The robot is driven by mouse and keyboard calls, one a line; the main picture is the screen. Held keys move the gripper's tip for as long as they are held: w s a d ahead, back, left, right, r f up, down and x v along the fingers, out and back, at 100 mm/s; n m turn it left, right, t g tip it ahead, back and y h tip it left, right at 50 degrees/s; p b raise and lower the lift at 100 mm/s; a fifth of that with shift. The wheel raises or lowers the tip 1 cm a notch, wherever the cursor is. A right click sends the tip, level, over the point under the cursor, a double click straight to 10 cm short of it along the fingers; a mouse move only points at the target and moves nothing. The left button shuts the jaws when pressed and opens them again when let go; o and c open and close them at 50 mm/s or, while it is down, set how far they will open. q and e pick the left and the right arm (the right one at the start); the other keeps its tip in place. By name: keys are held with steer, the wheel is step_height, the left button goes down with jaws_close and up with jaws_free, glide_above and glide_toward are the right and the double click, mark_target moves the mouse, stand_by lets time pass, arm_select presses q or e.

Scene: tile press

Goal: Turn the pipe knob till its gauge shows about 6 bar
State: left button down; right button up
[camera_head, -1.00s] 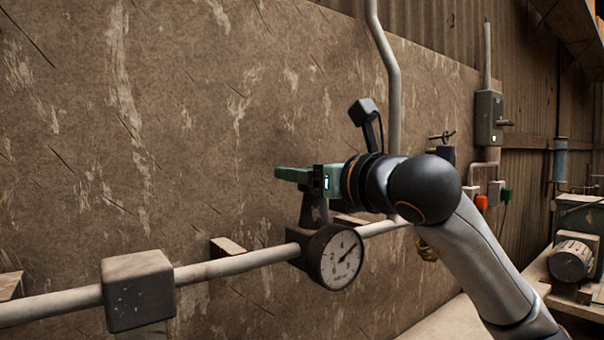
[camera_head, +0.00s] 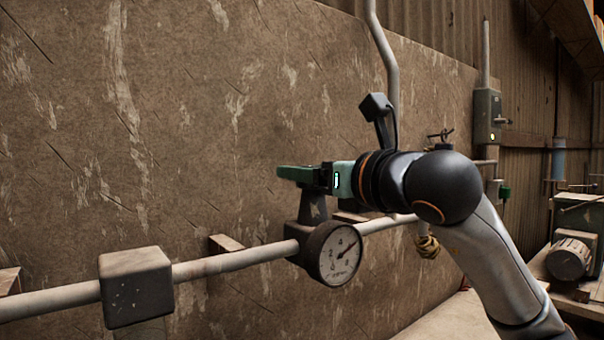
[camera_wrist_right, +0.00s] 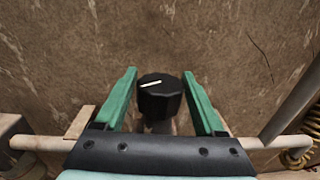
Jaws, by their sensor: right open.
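The black pipe knob (camera_wrist_right: 160,98) stands between my right gripper's green fingers in the right wrist view, with gaps on both sides. Its white line lies nearly level, on the left part of its top. My right gripper (camera_head: 284,173) is open around the knob, above the gauge in the head view, where the fingers hide the knob. The round white gauge (camera_head: 341,257) sits on the pipe below the gripper. Its needle points up and right, past the 4; the exact reading is too small to tell. My left gripper is not in view.
The grey pipe (camera_head: 232,262) runs along the scarred wall panel (camera_head: 200,120), with a grey block (camera_head: 136,287) on it at left. A vertical pipe (camera_head: 388,60) rises behind my right arm. A grey switch box (camera_head: 487,115) and green machine (camera_head: 580,215) stand at right.

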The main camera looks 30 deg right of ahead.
steer(key=s, duration=1)
steer(key=shift+s+b, duration=0.2)
steer(key=shift+b, duration=0.2)
